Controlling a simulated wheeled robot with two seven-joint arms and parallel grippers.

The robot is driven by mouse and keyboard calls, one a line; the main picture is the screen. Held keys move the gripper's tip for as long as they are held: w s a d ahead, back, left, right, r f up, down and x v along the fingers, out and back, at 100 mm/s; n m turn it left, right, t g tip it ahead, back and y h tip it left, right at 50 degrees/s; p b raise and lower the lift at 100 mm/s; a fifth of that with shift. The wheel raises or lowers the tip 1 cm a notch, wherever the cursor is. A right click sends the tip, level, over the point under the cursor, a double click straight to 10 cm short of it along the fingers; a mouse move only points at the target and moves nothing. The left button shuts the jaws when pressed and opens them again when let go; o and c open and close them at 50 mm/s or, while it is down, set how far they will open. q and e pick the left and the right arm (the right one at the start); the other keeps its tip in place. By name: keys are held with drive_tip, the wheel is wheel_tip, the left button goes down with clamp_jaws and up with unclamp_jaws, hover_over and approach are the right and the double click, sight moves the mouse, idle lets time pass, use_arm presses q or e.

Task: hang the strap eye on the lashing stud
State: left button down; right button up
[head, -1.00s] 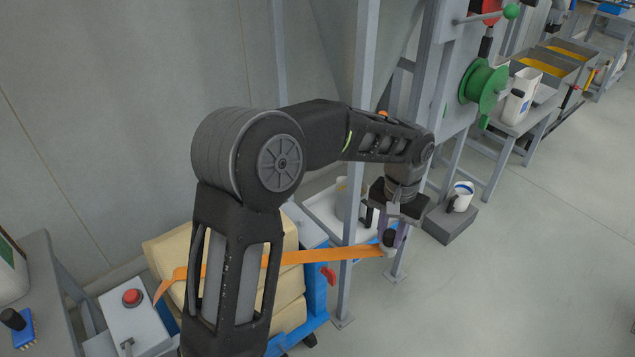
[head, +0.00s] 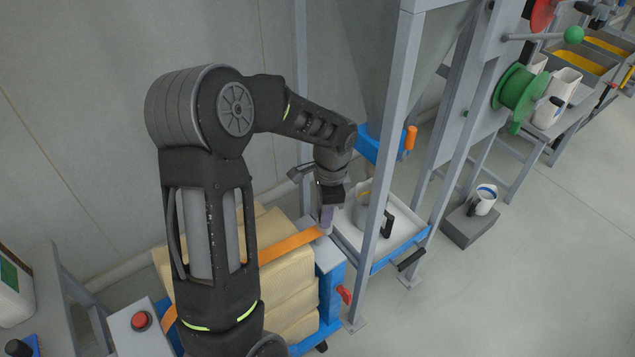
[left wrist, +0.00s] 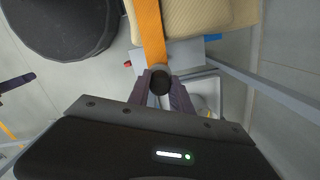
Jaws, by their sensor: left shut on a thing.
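An orange strap (head: 288,246) runs over the stacked tan sacks (head: 290,282) to my left gripper (head: 327,222). My left gripper is shut on the strap's end, with a dark round knob (left wrist: 160,80) between the fingertips in the left wrist view. The strap (left wrist: 150,30) also shows there, leading away over the sacks. The gripper is above or beside the grey top (head: 328,258) of the blue cart's end post. The strap eye's opening and the lashing stud are not clearly visible; the fingers hide that spot. My right gripper is not in view.
A grey frame leg (head: 385,170) stands just right of the gripper. Behind it a white tray (head: 405,232) holds a pail. A red lever (head: 344,294) sticks out of the blue cart (head: 331,290). Open floor lies at the right.

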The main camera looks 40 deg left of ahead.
sight(318, 220)
use_arm(q)
drive_tip(key=shift+s+a+m, duration=0.2)
drive_tip(key=shift+a+m, duration=0.2)
drive_tip(key=shift+a, duration=0.4)
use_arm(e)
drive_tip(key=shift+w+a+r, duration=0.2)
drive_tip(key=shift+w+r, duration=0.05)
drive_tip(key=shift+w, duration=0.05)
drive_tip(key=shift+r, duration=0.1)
